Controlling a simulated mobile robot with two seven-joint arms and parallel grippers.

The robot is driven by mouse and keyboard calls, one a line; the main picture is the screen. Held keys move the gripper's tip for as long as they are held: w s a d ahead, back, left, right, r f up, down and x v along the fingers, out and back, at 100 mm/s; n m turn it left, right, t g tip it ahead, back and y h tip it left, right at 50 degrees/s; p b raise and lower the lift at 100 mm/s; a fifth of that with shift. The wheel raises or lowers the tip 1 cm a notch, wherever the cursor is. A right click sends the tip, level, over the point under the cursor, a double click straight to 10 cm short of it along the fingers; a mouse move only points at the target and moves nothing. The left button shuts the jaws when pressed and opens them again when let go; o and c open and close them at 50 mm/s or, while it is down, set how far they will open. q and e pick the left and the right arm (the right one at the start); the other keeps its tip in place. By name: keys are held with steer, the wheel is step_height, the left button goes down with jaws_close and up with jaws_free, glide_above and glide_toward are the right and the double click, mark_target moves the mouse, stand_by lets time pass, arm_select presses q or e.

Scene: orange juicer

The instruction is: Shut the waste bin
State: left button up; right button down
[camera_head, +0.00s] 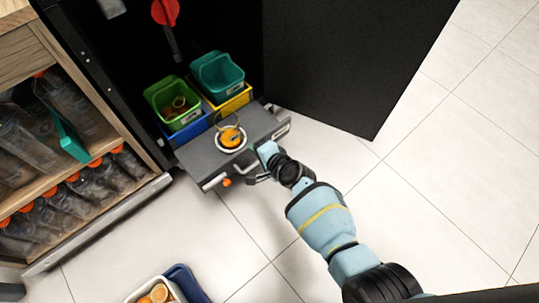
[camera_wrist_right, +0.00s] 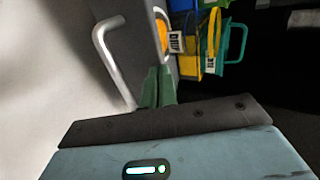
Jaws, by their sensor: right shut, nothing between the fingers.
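The waste bin is a pulled-out drawer with a grey front part (camera_head: 205,158) at the foot of the dark cabinet. Behind it stand a green bin (camera_head: 160,95) and a teal bin (camera_head: 207,68), with blue and yellow containers beneath. A metal handle (camera_wrist_right: 108,62) shows left of my fingers in the right wrist view. My right gripper (camera_head: 257,146) is at the drawer's outer side; its green fingers (camera_wrist_right: 157,88) are together and empty, close to the grey part (camera_wrist_right: 140,35). Whether they touch it is unclear. My left gripper is out of view.
A tall black door (camera_head: 350,60) stands open on the right. A shelf with several orange-capped bottles (camera_head: 40,215) is at the left. A container with orange halves (camera_head: 158,292) sits at the bottom edge beside a blue one. The tiled floor (camera_head: 440,180) is clear at right.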

mark_target(238, 135)
steer(key=w+a+b, duration=0.2)
steer(key=w, duration=0.1)
steer(key=shift+w+a, duration=0.1)
steer(key=shift+a, duration=0.25)
steer(key=shift+w+a+b, duration=0.55)
steer(key=shift+w+a, duration=0.05)
steer(key=shift+w, duration=0.25)
steer(key=shift+s, duration=0.1)
